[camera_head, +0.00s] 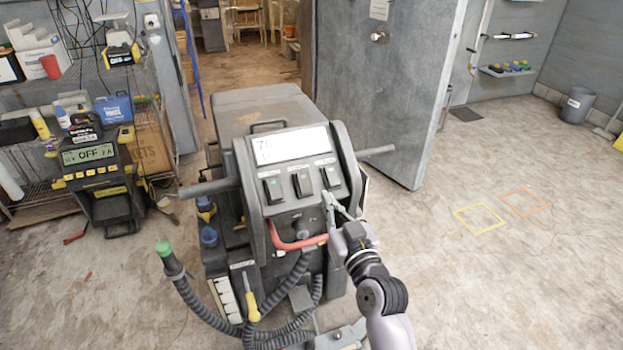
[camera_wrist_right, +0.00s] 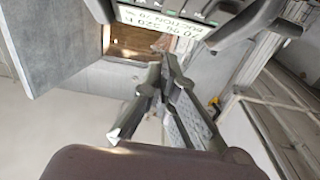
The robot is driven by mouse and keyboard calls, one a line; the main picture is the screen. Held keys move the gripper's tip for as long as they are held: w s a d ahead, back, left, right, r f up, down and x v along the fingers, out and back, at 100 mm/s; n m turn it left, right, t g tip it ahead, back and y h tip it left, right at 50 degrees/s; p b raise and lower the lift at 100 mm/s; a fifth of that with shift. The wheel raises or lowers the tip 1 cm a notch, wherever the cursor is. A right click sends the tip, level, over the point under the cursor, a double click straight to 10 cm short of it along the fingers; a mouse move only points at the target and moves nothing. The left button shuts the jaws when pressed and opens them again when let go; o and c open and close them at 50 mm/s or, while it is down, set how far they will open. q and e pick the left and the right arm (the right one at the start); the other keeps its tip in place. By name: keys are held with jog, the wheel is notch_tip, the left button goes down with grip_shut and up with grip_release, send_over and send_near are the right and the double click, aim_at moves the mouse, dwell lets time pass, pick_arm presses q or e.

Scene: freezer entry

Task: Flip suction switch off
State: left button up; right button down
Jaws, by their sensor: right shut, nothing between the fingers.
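The floor-cleaning machine (camera_head: 245,110) stands mid-view in the head view, with a pale display (camera_head: 290,146) on its tilted panel. Below the display are three dark rocker switches: left (camera_head: 273,189), middle (camera_head: 302,181) and right (camera_head: 330,176). Their labels are too small to read here. My right gripper (camera_head: 328,196) is shut and empty, its tips at the lower edge of the right switch. I cannot tell whether they touch it. In the right wrist view, the closed fingers (camera_wrist_right: 162,48) point towards the panel, and the display (camera_wrist_right: 205,28) reads "SUCTION 70 %". My left gripper is not in view.
A red handle (camera_head: 297,244) curves below the switches, and grey bars stick out on both sides. A black charger (camera_head: 95,175) reading "OFF" stands by the shelf at left. A large grey door (camera_head: 385,80) stands open behind.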

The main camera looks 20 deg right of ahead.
jog(key=p, duration=0.2)
send_over(304, 184)
jog(key=s+d, duration=0.1)
jog(key=s, duration=0.4)
jog(key=shift+w+f, duration=1.15)
jog(key=shift+w, duration=0.15)
